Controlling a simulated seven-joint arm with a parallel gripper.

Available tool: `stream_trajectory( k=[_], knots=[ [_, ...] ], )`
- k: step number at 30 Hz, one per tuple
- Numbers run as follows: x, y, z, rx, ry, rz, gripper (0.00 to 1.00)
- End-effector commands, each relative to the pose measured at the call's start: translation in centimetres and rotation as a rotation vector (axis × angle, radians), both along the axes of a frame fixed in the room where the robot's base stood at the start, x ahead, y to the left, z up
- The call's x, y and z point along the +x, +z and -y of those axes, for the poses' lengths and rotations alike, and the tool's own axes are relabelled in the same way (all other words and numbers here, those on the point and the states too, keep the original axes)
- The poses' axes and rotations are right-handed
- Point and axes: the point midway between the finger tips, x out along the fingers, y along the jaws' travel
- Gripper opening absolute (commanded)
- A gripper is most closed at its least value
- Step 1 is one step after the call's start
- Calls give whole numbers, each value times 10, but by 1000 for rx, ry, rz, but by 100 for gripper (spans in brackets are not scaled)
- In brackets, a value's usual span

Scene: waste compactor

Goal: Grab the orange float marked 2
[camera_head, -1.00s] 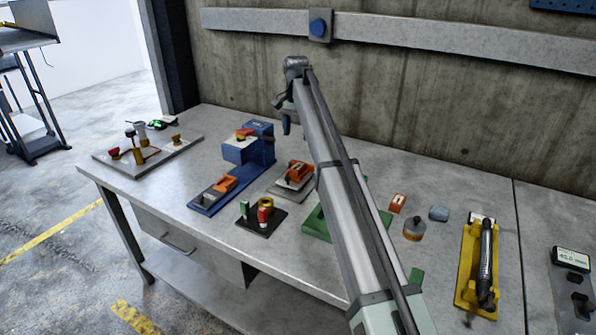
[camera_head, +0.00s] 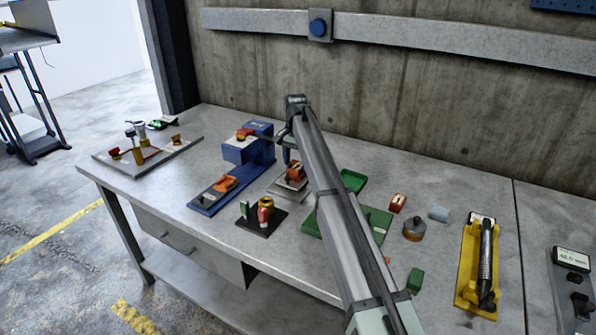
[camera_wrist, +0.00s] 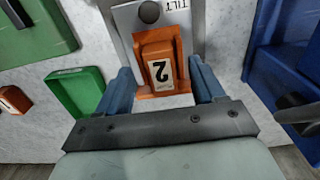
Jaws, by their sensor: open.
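The orange float (camera_wrist: 148,50) has a white label with a black 2, upside down in the wrist view. It sits on a grey plate marked TILT (camera_wrist: 124,18). In the head view the float (camera_head: 298,171) is on its grey stand (camera_head: 283,191), partly hidden by my arm. My gripper (camera_wrist: 163,85) is open; its two blue fingers lie left and right of the float's near end. Whether they touch it cannot be told. In the head view my gripper (camera_head: 287,155) hangs just above the float.
A blue block device (camera_head: 250,150) stands close left, with a long blue base in front. A black base (camera_head: 262,222) with small cylinders is in front. A green plate (camera_head: 376,222) and green tray (camera_head: 353,181) lie to the right. A yellow tray (camera_head: 466,268) is farther right.

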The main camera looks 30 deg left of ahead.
Motion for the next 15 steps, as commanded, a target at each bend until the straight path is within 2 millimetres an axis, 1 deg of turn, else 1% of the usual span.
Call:
stream_trajectory(
  k=[1, 4, 11, 15],
  knots=[
    [-1, -7, 0, -1, 0, -1, 68],
    [0, -15, 0, 0, 0, 0, 68],
    [0, -17, 0, 1, 0, 1, 68],
    [0, -17, 0, 1, 0, 1, 56]
  ],
)
